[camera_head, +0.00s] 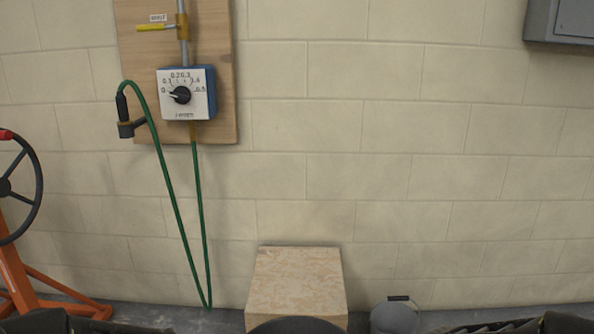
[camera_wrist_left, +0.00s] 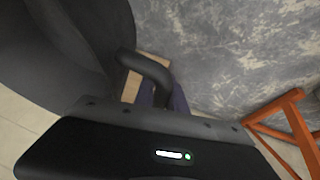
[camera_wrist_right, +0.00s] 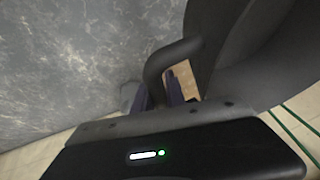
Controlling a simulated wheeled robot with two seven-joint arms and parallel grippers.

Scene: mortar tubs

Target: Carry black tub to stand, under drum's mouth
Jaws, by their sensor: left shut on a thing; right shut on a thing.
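The black tub (camera_head: 295,325) shows only as a dark rim at the bottom centre of the head view. Its dark wall fills the upper left of the left wrist view (camera_wrist_left: 65,45) and the upper right of the right wrist view (camera_wrist_right: 245,45). My left gripper (camera_wrist_left: 161,96) is shut on one side handle of the tub. My right gripper (camera_wrist_right: 160,93) is shut on the opposite handle. The tub's inside is out of view. The drum and its mouth are not in view, and I see nothing that is clearly the stand.
An orange frame (camera_head: 18,275) with a black handwheel (camera_head: 8,185) stands at the left. A wooden box (camera_head: 297,275) and a grey bucket (camera_head: 393,318) are by the wall ahead. A green hose (camera_head: 172,195) hangs below a dial box (camera_head: 187,93).

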